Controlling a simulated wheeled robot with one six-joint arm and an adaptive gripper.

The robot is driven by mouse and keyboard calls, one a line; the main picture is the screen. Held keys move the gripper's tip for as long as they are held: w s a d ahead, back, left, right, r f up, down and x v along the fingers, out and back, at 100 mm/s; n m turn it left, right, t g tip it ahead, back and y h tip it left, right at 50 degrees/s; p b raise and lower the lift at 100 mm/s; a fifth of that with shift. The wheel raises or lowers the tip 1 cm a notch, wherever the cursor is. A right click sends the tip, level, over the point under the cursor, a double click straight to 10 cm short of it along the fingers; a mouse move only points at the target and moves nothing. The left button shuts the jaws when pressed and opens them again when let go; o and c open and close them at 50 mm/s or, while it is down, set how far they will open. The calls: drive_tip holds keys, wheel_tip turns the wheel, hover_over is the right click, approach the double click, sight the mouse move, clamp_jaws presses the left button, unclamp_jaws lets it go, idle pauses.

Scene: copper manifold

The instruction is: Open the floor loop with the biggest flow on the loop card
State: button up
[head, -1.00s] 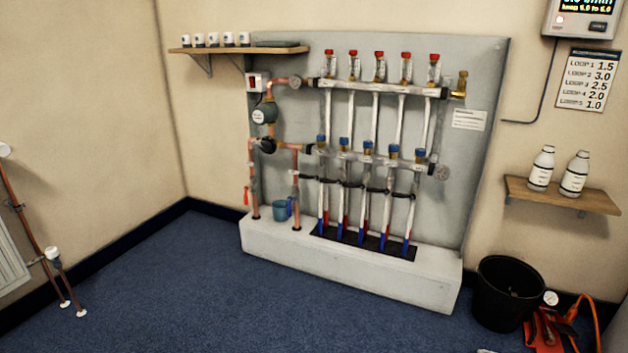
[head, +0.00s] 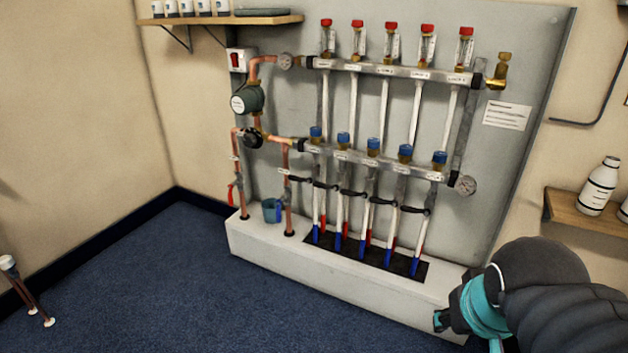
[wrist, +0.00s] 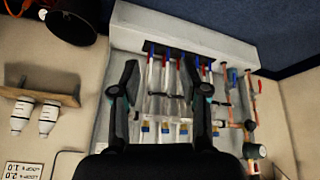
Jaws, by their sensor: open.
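The manifold has an upper bar (head: 395,70) with a row of red-capped flow gauges (head: 390,27). A lower bar (head: 372,162) carries a row of blue caps (head: 373,144). Small labels sit on both bars; most are too small to read. White pipes run down into the plinth. The loop card (wrist: 27,170) is partly in the wrist view, upside down, with loop 5 at 1.0 and loop 4 at 2.0. My gripper (wrist: 160,70) is open and empty, its fingers either side of the pipes in the picture. In the head view my arm is at lower right, away from the caps.
A pump (head: 246,98) and copper pipes stand left of the bars. A pale plinth (head: 340,290) juts out below. A shelf with bottles (head: 600,187) is at right, another shelf (head: 225,18) at upper left. A black bucket (wrist: 68,27) shows in the wrist view.

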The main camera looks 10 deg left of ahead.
drive_tip(key=w+a+n+t+h, duration=0.1)
drive_tip(key=w+a+n+h, duration=0.25)
drive_tip(key=w, duration=1.15)
drive_tip(key=w+a+n+t+h, duration=0.15)
drive_tip(key=w+h, duration=0.25)
drive_tip(key=w, duration=1.2)
drive_tip(key=n+t+y+p, duration=0.1)
drive_tip(key=n+t+y, duration=0.2)
drive_tip(key=n+t, duration=0.55)
approach(317, 186)
drive_tip(key=shift+g+h, duration=0.25)
drive_tip(key=shift+g, duration=0.25)
drive_tip(key=x, duration=1.1)
drive_tip(key=shift+w+a+r, duration=0.15)
drive_tip(key=shift+a+r, duration=0.05)
drive_tip(key=shift+r, duration=0.15)
clamp_jaws()
